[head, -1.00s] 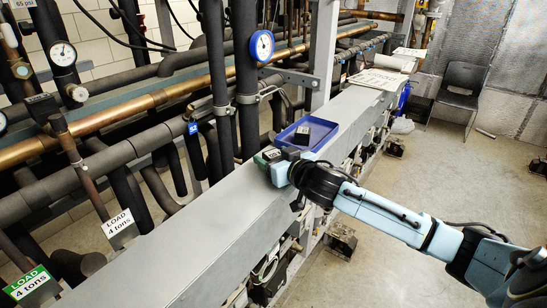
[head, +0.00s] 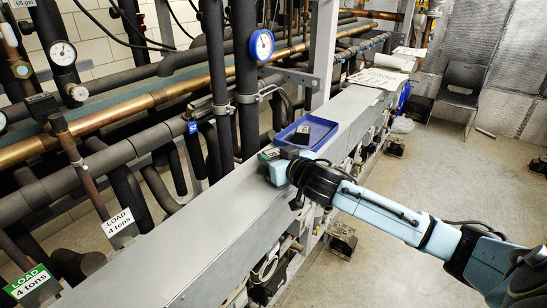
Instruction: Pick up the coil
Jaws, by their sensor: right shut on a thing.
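My right gripper (head: 272,160) reaches in from the right, low over the grey beam, just in front of the blue tray. It is shut on a small dark block with a green edge, which I take to be the coil (head: 267,154). The fingers and wrist hide part of it, and I cannot tell whether it still touches the beam. Another small black block (head: 302,134) lies in the blue tray (head: 322,128). My left gripper is not in view.
The long grey beam (head: 200,231) is clear in front of the gripper. Dark insulated pipes, a copper pipe (head: 160,96) and a blue gauge (head: 261,44) stand behind it. Papers (head: 378,79) lie farther along the beam. A chair (head: 460,88) stands at the back right.

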